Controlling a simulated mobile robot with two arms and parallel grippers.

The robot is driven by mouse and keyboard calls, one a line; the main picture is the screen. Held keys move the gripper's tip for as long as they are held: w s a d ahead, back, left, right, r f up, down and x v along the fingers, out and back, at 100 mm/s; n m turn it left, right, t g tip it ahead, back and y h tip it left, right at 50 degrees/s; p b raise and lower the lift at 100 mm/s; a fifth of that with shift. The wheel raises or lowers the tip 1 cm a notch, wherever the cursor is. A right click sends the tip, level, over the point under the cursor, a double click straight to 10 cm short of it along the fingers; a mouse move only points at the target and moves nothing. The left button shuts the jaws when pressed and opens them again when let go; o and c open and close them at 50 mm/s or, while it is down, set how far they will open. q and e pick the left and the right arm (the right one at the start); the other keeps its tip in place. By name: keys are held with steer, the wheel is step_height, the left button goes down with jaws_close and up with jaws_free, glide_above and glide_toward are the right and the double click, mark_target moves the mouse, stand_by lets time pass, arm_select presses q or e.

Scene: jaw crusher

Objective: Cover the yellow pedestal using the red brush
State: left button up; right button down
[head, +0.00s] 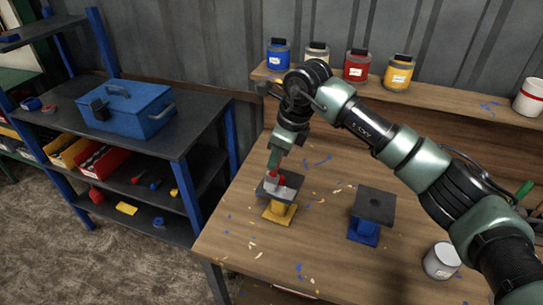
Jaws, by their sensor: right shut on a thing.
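The yellow pedestal (279,213) stands on the wooden workbench, with a dark grey top plate (290,195). My right gripper (273,178) points down just over that plate. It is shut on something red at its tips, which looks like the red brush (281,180). The brush is small in view and partly hidden by the gripper, and I cannot tell whether it touches the plate. My left gripper is not in view.
A blue pedestal (364,231) with a dark top stands to the right. A white can (442,261) is at the front right. Blue, red and yellow paint jars (356,65) line the back shelf. A blue toolbox (126,110) sits on the left rack.

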steer(key=s+d+b, duration=0.2)
steer(key=d, duration=0.3)
steer(key=shift+s+d, duration=0.25)
steer(key=shift+d, duration=0.1)
stand_by(0.4)
steer(key=shift+r, duration=0.15)
step_height(320, 180, up, 5)
steer(key=shift+f+p, duration=0.1)
steer(key=shift+p, duration=1.05)
